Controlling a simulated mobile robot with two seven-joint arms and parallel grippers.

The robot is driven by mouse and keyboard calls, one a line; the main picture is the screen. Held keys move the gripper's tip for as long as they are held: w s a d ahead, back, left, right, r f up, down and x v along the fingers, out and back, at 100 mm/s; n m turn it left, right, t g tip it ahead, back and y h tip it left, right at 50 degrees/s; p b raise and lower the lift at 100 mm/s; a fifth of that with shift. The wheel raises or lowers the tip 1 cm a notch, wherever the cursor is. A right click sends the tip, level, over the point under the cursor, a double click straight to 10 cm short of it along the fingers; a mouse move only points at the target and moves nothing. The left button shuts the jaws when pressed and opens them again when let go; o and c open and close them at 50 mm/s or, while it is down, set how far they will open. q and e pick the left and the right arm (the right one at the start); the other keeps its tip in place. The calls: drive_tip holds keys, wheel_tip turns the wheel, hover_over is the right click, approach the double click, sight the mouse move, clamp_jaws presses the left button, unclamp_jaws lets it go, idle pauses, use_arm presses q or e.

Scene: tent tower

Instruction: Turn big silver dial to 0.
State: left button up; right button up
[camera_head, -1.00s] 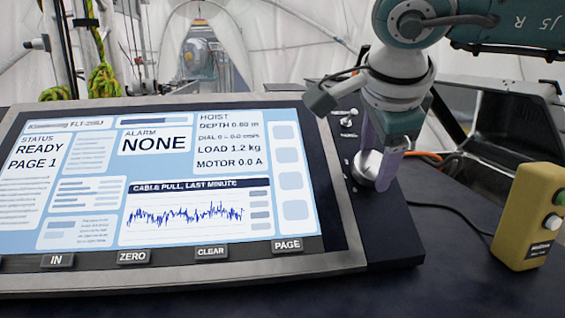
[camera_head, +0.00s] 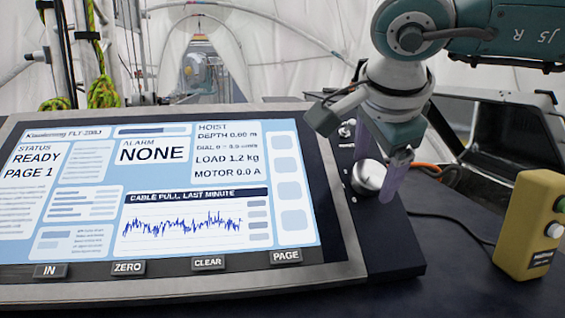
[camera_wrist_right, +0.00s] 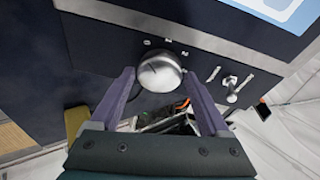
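The big silver dial (camera_head: 369,176) is on the dark panel strip right of the screen; it also shows in the right wrist view (camera_wrist_right: 160,73). A short dark line marks its face, and small white marks, too small to read surely, lie along its panel side. My right gripper (camera_head: 377,180) has its purple fingers on either side of the dial. In the right wrist view the fingers (camera_wrist_right: 158,76) stand apart, with narrow gaps to the dial. The screen (camera_head: 225,165) has a dial line too blurred to read surely. My left gripper is out of view.
A toggle switch (camera_wrist_right: 231,88) sits beside the dial on the same panel. A yellow button box (camera_head: 528,225) with a cable stands at the right. Labelled keys, including PAGE (camera_head: 286,256), line the screen's lower edge. An open dark case (camera_head: 500,130) is behind the arm.

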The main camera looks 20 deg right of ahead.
drive_tip(key=shift+o, duration=1.2)
drive_tip(key=shift+r, duration=0.1)
drive_tip(key=v, duration=0.9)
drive_tip(key=shift+s+r+b, duration=0.25)
drive_tip(key=shift+s+b, duration=0.05)
drive_tip(key=shift+b, duration=0.1)
drive_tip(key=shift+a, duration=0.1)
